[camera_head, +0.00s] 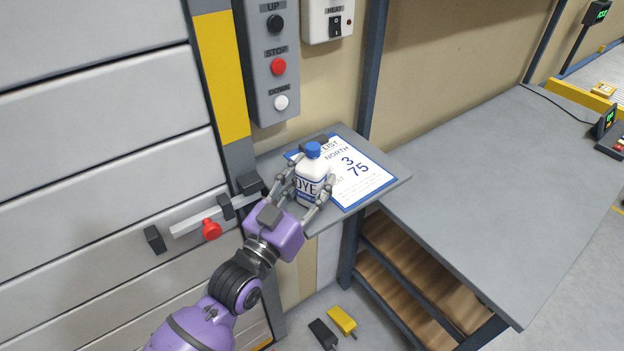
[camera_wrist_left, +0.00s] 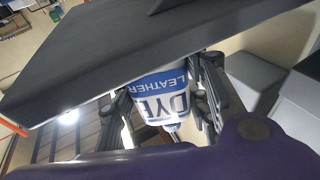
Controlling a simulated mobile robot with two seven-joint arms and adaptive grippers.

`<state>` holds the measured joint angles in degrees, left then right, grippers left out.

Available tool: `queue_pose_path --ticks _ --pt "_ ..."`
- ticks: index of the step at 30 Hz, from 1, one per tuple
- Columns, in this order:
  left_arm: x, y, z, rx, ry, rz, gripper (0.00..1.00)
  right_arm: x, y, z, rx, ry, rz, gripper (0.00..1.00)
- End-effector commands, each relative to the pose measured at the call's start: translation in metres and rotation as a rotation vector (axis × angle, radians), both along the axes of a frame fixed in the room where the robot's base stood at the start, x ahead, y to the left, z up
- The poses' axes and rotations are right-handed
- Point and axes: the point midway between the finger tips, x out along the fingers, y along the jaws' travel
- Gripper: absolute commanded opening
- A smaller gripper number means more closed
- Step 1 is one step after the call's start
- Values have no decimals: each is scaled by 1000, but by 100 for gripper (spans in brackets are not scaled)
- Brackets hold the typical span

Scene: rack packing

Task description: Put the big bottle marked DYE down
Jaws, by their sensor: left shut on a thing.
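The big bottle marked DYE (camera_head: 311,184) is white with a blue cap and a blue-edged label. My left gripper (camera_head: 308,190) is shut around its sides, and the bottle is upright. The bottle is over the small grey shelf (camera_head: 385,190) and in front of the printed list sheet (camera_head: 352,178). In the left wrist view the bottle's label (camera_wrist_left: 165,95) shows between the fingers, reading DYE and LEATHER. Whether its base touches the shelf I cannot tell. My right gripper is not in view.
A button box (camera_head: 270,60) with UP, STOP and DOWN hangs above the shelf, beside a HEAT switch (camera_head: 335,22). A panelled door with a red-knobbed latch (camera_head: 211,229) is at left. A wide grey bench (camera_head: 500,180) at right is mostly clear. Yellow and black blocks (camera_head: 342,320) lie on the floor.

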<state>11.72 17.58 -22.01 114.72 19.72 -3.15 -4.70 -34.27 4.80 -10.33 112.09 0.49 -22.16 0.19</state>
Motion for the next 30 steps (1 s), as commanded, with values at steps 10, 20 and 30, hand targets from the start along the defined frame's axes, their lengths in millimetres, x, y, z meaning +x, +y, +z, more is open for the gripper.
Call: queue_pose_path --ticks 10,20,30 --pt "0 0 -2 1 1 0 61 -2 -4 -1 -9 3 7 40" --pt "-9 6 -5 2 4 1 61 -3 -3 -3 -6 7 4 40" --pt "-69 42 -22 3 11 -1 61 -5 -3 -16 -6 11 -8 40"
